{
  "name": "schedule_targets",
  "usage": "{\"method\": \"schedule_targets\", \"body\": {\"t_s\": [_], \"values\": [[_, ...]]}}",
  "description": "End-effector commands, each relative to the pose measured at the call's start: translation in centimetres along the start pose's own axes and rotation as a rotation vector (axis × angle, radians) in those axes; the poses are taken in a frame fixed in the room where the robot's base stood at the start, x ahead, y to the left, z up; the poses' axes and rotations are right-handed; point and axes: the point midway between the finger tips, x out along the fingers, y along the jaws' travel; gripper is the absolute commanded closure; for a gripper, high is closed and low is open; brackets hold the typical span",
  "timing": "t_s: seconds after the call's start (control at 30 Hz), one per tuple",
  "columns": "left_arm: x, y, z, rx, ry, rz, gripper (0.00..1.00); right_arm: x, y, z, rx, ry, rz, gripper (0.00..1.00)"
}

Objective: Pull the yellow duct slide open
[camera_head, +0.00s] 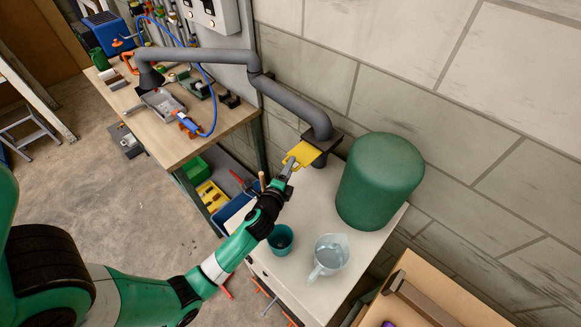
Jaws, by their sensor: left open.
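The yellow duct slide (304,152) sits in a dark slot fitting (328,139) near the lower end of the grey duct (296,104), above the white cabinet top. Part of the yellow plate shows outside the fitting. My left gripper (289,165) is at the slide's near edge, with its fingertips close to or against the plate. It is open; whether the fingers straddle the slide's edge is too small to tell. My right gripper is not in view.
A green cylinder (380,181) stands right of the duct on the white cabinet (297,200). A clear jug (329,255) and a dark teal cup (281,239) stand in front. A wooden workbench (153,143) with tools is at left. The block wall (440,100) lies behind.

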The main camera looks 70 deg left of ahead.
Motion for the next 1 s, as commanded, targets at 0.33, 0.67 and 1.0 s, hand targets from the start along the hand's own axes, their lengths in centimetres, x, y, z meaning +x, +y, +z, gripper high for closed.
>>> {"method": "schedule_targets", "body": {"t_s": [0.33,0.67,1.0], "values": [[0.86,-0.02,0.00,-0.001,0.000,0.000,0.55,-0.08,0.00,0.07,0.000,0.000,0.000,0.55],[0.84,0.06,0.01,-0.001,0.000,0.002,1.00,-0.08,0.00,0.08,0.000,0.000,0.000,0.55],[0.82,0.21,0.03,0.000,-0.001,0.005,1.00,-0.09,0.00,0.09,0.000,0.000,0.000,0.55]]}}
